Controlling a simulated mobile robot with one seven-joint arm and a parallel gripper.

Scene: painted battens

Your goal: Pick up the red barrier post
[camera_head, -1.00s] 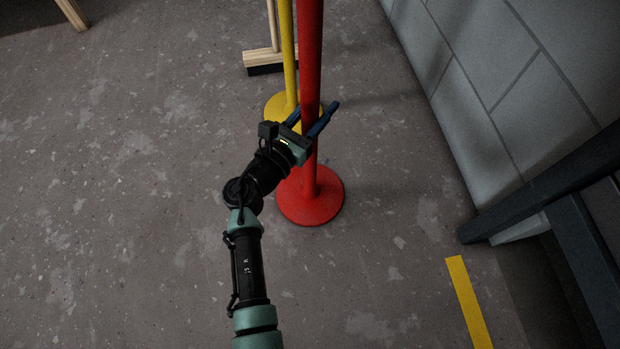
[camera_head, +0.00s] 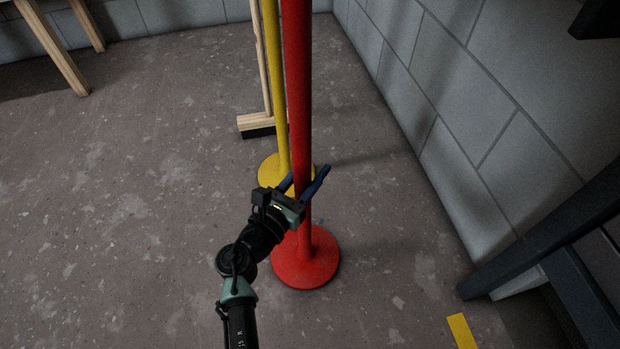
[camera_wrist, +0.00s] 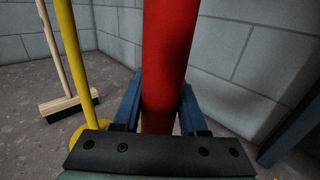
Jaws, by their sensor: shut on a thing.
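The red barrier post (camera_head: 298,90) stands upright on its round red base (camera_head: 306,258), which appears to rest on the floor. My gripper (camera_head: 305,182) is shut on the lower part of its pole, with one blue finger on each side. In the wrist view the red post (camera_wrist: 168,60) rises between the two blue fingers of my gripper (camera_wrist: 160,105). The top of the post is out of view, and the wrist housing hides its base there.
A yellow post (camera_head: 276,100) stands just behind and left of the red one. A broom (camera_head: 257,122) is behind it. A block wall (camera_head: 440,110) and dark frame (camera_head: 560,240) are at right. Wooden legs (camera_head: 52,45) stand at upper left. The left floor is clear.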

